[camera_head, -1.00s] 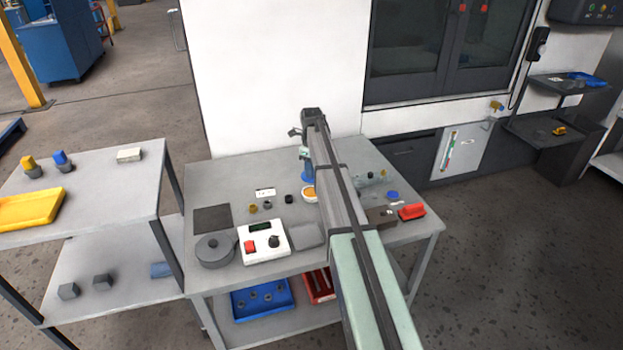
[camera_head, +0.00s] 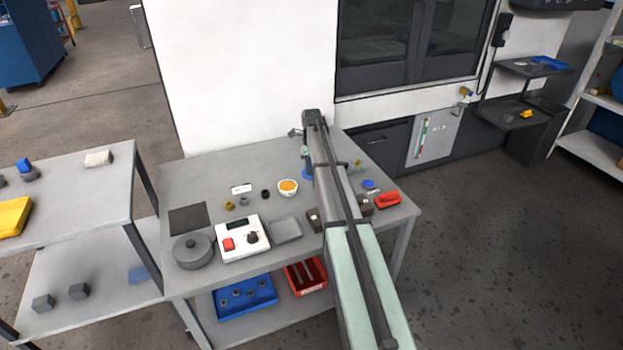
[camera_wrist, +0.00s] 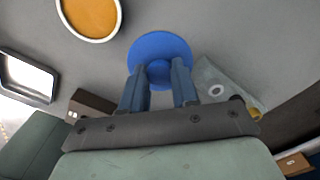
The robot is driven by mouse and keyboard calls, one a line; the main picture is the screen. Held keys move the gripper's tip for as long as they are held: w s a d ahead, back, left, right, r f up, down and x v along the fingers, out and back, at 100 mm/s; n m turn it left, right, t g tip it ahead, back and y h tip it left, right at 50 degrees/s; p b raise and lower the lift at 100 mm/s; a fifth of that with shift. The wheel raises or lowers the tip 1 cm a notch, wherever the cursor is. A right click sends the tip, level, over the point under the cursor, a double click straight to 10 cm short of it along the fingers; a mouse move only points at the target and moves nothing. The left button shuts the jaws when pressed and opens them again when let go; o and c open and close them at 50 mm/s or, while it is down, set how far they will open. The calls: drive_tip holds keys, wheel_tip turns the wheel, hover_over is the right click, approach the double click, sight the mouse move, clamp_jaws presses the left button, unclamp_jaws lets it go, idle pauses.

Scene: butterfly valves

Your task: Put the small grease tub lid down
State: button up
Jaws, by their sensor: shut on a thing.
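The small grease tub lid (camera_wrist: 160,44) is a blue disc with a round knob. My gripper (camera_wrist: 159,74) is shut on the knob, its blue fingers on either side. In the head view my gripper (camera_head: 306,155) points down over the back middle of the table, with the blue lid (camera_head: 307,174) at its tips, partly hidden by my arm. I cannot tell whether the lid touches the tabletop. The open white tub with orange grease (camera_head: 288,186) stands just left of the lid; it also shows at the top of the wrist view (camera_wrist: 90,14).
The grey table (camera_head: 185,168) carries a white control box (camera_head: 242,238), a round grey container (camera_head: 194,251) and a grey tray (camera_head: 285,229). Right of my arm lie a small blue disc (camera_head: 370,184) and a red item (camera_head: 387,199). The back left tabletop is clear.

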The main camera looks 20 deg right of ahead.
sight(312, 185)
drive_tip(key=shift+f, duration=2.65)
drive_tip(key=shift+f, duration=0.15)
drive_tip(key=o, duration=1)
wheel_tip(312, 185, up, 12)
drive_tip(key=shift+r, duration=0.15)
